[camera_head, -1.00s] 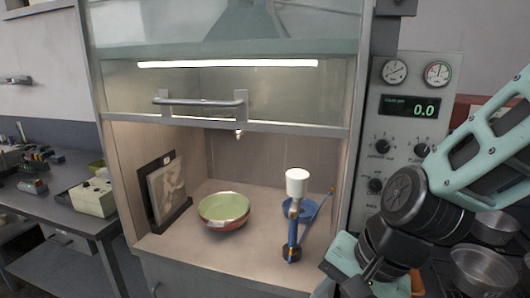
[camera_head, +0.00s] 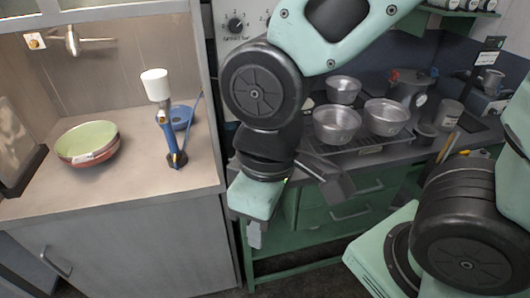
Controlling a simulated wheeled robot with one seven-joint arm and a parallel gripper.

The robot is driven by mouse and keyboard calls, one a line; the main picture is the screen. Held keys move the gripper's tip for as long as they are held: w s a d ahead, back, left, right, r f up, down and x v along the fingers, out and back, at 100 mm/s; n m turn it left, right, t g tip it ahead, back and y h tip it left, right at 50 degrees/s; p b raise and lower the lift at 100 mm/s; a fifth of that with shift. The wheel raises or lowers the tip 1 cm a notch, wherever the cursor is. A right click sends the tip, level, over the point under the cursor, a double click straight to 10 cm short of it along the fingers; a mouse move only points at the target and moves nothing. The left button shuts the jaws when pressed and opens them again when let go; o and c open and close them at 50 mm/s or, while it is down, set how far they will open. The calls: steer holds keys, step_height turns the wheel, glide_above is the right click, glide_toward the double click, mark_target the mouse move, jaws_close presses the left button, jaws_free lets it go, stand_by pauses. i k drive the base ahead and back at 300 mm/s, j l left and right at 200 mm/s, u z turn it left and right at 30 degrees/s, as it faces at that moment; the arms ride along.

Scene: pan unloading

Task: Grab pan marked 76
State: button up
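A shallow round pan (camera_head: 88,147), green inside and reddish outside with a small pale mark on its front, stands in the open cabinet at left. Several grey metal pans stand at right: one at the back (camera_head: 343,90), one in front (camera_head: 336,125) and one to its right (camera_head: 385,117). I cannot read the number 76 on any of them. My gripper (camera_head: 254,236) hangs low in front of the cabinet's right side, apart from all the pans. It is seen from behind, and its finger opening cannot be made out.
A blue stand with a white cup (camera_head: 155,86) stands in the cabinet right of the reddish pan. A rack (camera_head: 350,150) lies under the metal pans on the dark counter, with jars and tools at right. Green drawers (camera_head: 345,205) are below. My arm covers part of the middle.

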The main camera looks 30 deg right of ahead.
mark_target(85, 141)
steer(key=j+z, duration=0.2)
steer(key=z, duration=0.15)
steer(key=i+j+z, duration=0.1)
steer(key=j+z, duration=0.15)
steer(key=z, duration=0.15)
steer(key=j+z, duration=0.45)
steer(key=j, duration=0.35)
steer(key=k+j+z, duration=0.15)
steer(key=j, duration=0.25)
steer(key=j+z, duration=0.1)
steer(key=j, duration=0.35)
steer(key=k+j+z, duration=0.1)
steer(key=j, duration=0.3)
steer(key=k+j+z, duration=0.1)
steer(key=j, duration=0.35)
steer(key=k+j, duration=0.1)
steer(key=j, duration=0.25)
steer(key=k+j, duration=0.15)
steer(key=j, duration=0.25)
steer(key=k+j, duration=0.1)
steer(key=j, duration=0.25)
